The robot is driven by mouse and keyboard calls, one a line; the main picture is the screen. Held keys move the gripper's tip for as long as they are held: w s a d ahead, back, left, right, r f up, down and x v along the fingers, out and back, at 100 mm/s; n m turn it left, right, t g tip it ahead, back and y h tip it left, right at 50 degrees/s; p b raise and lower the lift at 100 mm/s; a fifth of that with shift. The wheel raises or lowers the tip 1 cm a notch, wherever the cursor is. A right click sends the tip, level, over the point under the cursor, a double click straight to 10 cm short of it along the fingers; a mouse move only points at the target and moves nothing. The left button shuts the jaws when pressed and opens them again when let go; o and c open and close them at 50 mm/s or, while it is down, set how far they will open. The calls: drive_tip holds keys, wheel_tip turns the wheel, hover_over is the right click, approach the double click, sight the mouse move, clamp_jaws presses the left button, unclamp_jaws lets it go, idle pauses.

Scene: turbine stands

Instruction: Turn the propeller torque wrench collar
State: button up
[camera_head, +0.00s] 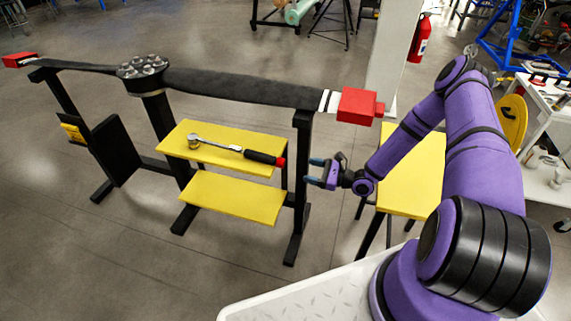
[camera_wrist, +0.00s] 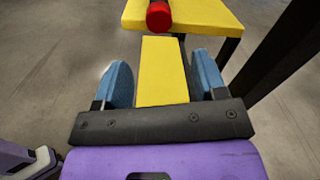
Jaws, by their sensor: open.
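The torque wrench (camera_head: 230,148) lies on the upper yellow shelf (camera_head: 182,140) of the black propeller stand. Its round ratchet head is at the left, and its black handle with a red end points right. That red collar end (camera_head: 281,162) also shows at the top of the wrist view (camera_wrist: 158,15), past the fingertips. My gripper (camera_head: 315,171) is to the right of the red end, apart from it. Its two blue fingers (camera_wrist: 160,80) are open with nothing between them; the lower yellow shelf (camera_wrist: 162,85) shows beyond the gap. The wrench head is out of the wrist view.
The dark propeller (camera_head: 240,85) with red end blocks (camera_head: 358,105) spans the stand above the shelves. A black stand post (camera_head: 301,180) rises close to my gripper. A yellow table (camera_head: 410,175) stands behind my arm. Floor in front of the stand is clear.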

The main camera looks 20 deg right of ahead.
sight(284, 164)
drive_tip(key=x, duration=0.9)
drive_tip(key=shift+w+a, duration=0.2)
drive_tip(key=shift+a, duration=0.1)
drive_tip(key=c, duration=0.9)
